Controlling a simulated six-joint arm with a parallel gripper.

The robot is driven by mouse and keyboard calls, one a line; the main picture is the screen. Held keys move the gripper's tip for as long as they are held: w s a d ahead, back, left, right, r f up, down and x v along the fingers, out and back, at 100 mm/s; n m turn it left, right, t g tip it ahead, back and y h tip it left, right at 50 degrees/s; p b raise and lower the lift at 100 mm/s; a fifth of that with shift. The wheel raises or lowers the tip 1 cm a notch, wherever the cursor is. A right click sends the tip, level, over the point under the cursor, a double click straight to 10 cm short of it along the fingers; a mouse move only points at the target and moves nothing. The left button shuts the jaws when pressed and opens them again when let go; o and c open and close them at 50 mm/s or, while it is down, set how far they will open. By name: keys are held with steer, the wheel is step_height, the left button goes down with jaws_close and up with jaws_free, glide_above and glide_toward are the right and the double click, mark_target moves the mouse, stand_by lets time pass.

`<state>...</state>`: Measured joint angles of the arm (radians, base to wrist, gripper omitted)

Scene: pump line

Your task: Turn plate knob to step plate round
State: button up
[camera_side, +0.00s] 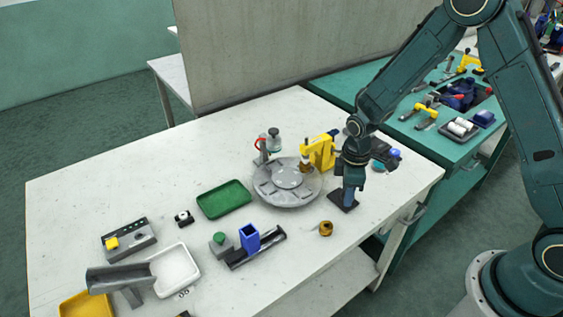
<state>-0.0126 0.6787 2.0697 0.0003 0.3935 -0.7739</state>
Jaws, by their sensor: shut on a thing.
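The round grey plate (265,193) lies flat near the middle of the white table, with a raised lighter disc at its centre and slots around it. My gripper (349,197) points down just right of the plate, over a small dark base (341,207). It is shut on what looks like the plate knob, a bluish upright piece on that base. The fingers and wrist hide most of the knob, so its turn angle cannot be told.
A yellow press (322,150) and a grey stand with a red part (262,147) stand behind the plate. A brass piece (326,229) lies in front of my gripper. A green tray (223,199) and blue bin (249,238) are at left. The table's right edge is close.

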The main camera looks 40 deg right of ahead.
steer(key=o, duration=1)
steer(key=shift+c, duration=0.2)
steer(key=shift+r, duration=0.1)
step_height(320, 180, up, 14)
stand_by(0.3)
steer(key=s+r+m+t, duration=0.3)
steer(key=s+r+m, duration=0.1)
steer(key=s+r, duration=0.7)
steer(key=s+r+m+t, duration=0.2)
steer(key=s+r+m, duration=0.2)
steer(key=s, duration=0.7)
steer(key=shift+d+r+m+t, duration=0.15)
steer(key=shift+d+m+t, duration=0.15)
steer(key=shift+m, duration=0.2)
